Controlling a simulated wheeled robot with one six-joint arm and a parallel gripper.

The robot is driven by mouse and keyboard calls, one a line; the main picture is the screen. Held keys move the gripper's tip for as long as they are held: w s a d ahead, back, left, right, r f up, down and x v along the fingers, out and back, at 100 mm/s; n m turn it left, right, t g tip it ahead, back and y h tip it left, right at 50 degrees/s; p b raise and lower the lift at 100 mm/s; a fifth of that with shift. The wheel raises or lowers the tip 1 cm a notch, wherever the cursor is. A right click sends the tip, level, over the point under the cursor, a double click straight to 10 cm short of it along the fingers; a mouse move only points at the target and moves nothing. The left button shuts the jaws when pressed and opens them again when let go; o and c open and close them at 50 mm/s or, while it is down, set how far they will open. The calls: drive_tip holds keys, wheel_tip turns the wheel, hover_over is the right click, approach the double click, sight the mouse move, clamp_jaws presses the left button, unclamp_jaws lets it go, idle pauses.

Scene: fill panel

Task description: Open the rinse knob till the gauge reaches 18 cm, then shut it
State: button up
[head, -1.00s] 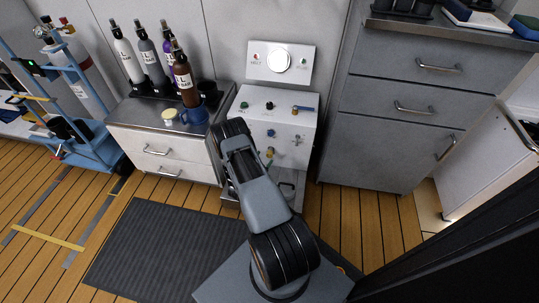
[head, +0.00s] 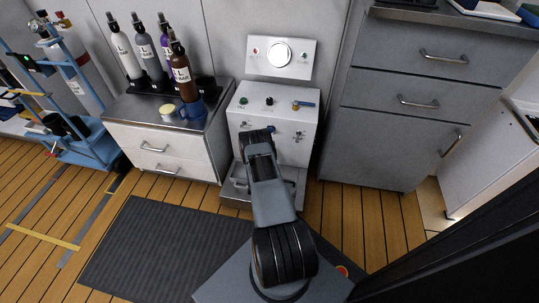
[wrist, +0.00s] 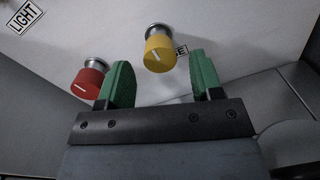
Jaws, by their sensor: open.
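In the wrist view, my gripper (wrist: 163,82) is open and empty, with one green finger on each side. A yellow knob (wrist: 160,50) with a white mark sits just beyond the fingertips, roughly in line with the gap. A label (wrist: 181,49) partly hidden behind it shows the letters "SE". A red knob (wrist: 88,82) sits to the left, partly behind the left finger. In the head view, the white panel box (head: 305,152) stands below a round white dial (head: 279,54), whose reading is too small to tell. My arm covers the lower front of the box and hides the gripper.
A green knob (head: 244,100), a black knob (head: 269,101) and a blue-levered valve (head: 304,104) sit on the box top. A cross-handled valve (head: 298,134) is on its front. A cabinet with bottles and a blue mug (head: 193,109) stands left, grey drawers (head: 400,95) right.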

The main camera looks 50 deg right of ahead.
drive_tip(key=shift+b+x, duration=0.45)
drive_tip(key=shift+x, duration=1.3)
drive_tip(key=c, duration=0.9)
drive_tip(key=shift+n, duration=0.3)
